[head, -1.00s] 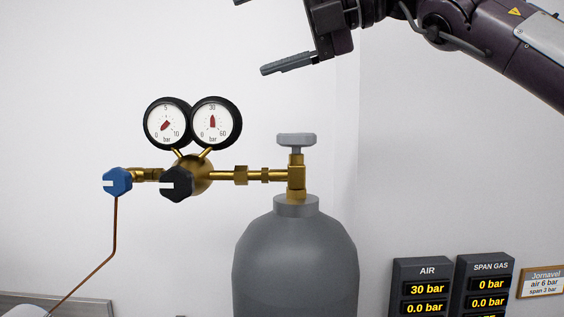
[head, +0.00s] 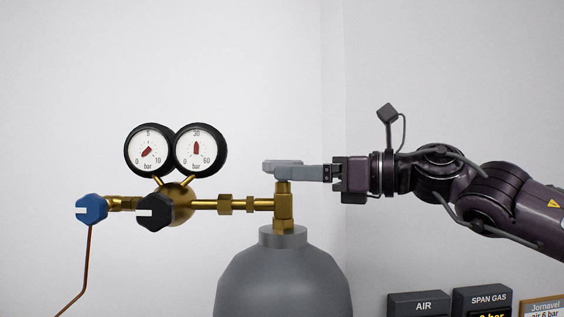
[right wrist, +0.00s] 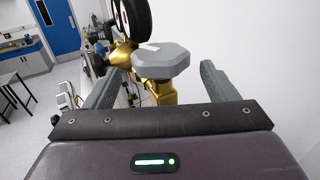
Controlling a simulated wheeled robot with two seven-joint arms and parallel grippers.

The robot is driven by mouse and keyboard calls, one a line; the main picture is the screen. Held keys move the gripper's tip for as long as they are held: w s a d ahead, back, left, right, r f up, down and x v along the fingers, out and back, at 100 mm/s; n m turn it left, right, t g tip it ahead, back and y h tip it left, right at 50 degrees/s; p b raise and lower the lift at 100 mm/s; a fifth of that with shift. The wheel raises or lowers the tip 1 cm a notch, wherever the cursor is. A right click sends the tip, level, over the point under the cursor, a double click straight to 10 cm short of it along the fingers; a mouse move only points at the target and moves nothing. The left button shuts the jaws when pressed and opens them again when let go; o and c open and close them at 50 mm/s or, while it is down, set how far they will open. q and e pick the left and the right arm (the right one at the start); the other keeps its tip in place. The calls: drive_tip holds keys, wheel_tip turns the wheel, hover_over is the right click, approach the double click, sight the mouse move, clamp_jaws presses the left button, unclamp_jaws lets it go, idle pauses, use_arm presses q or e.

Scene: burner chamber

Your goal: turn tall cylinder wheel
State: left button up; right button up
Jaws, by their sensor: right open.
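The tall grey cylinder (head: 283,285) stands upright in the middle of the head view. Its grey valve wheel (head: 270,164) sits on top of a brass valve (head: 283,208), partly hidden by a finger of my right gripper (head: 281,172). The right gripper comes in level from the right at wheel height. In the right wrist view the faceted wheel (right wrist: 163,62) lies between the tips of its two spread fingers, one on each side. The gripper is open; I cannot tell whether a finger touches the wheel. My left gripper is not in view.
Left of the valve are a brass regulator with two round gauges (head: 148,150), a black knob (head: 155,211) and a blue knob (head: 91,208). AIR (head: 423,304) and SPAN GAS (head: 484,299) display boxes stand lower right. The space above the wheel is clear.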

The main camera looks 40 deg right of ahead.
drive_tip(key=p+x, duration=0.1)
drive_tip(key=x, duration=0.3)
drive_tip(key=shift+d+p, duration=0.1)
drive_tip(key=shift+p, duration=0.2)
drive_tip(key=shift+s, duration=0.1)
drive_tip(key=c, duration=1)
